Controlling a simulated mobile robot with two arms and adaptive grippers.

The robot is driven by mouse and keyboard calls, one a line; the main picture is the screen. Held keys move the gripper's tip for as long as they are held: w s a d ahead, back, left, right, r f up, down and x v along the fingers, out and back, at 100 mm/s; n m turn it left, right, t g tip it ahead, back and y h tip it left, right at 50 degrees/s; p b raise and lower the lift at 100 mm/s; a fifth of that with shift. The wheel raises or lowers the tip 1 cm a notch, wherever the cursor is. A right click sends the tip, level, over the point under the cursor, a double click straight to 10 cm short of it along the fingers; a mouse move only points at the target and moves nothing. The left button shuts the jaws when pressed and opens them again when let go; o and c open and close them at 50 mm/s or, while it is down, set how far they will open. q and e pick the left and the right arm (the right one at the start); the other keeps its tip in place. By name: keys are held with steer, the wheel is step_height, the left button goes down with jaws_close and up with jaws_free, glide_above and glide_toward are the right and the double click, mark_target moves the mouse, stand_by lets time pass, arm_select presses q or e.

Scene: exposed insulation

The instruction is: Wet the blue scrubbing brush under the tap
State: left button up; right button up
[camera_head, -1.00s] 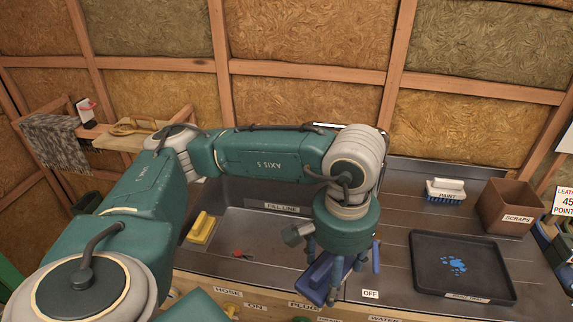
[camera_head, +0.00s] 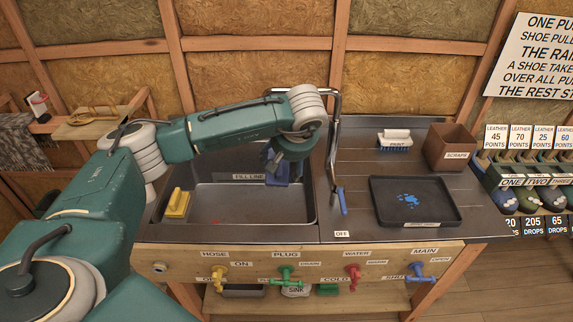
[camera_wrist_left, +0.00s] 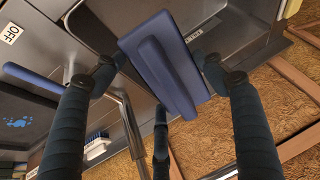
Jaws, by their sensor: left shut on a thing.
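My left gripper (camera_head: 276,160) is shut on the blue scrubbing brush (camera_head: 276,174) and holds it over the back right of the sink (camera_head: 248,203), near the FILL LINE label. In the left wrist view the brush (camera_wrist_left: 165,66), with its raised handle, sits between my dark fingers. No running water shows. My right gripper is out of view.
A blue lever (camera_head: 341,201) stands by the OFF label. A yellow block (camera_head: 177,203) sits at the sink's left. A black tray (camera_head: 415,222), a PAINT brush (camera_head: 395,141) and a brown SCRAPS box (camera_head: 449,148) are on the right. Coloured valves line the front panel, including a red one (camera_head: 354,273).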

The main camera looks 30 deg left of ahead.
arm_select(q)
steer(key=shift+w+a+f+b, duration=0.2)
steer(key=shift+w+a, duration=0.3)
steer(key=shift+a, duration=0.05)
steer(key=shift+w+a+f+b, duration=0.15)
steer(key=shift+w+a+f, duration=0.05)
steer(key=shift+w+a, duration=0.3)
steer(key=shift+w+a+f+b, duration=0.2)
steer(key=shift+w+a+b, duration=0.25)
steer(key=shift+w+a, duration=0.4)
steer(key=shift+w+a+f, duration=0.1)
steer(key=shift+w+a, duration=0.05)
steer(key=shift+a, duration=0.2)
steer(key=shift+w+a+f+b, duration=0.25)
steer(key=shift+w+a+b, duration=0.4)
steer(key=shift+w+a, duration=0.25)
steer(key=shift+w+a+f, duration=0.15)
steer(key=shift+w+a, duration=0.45)
steer(key=shift+a, duration=0.15)
steer(key=shift+w+a+f, duration=0.15)
steer(key=shift+w+a, duration=0.45)
steer(key=shift+a, duration=0.15)
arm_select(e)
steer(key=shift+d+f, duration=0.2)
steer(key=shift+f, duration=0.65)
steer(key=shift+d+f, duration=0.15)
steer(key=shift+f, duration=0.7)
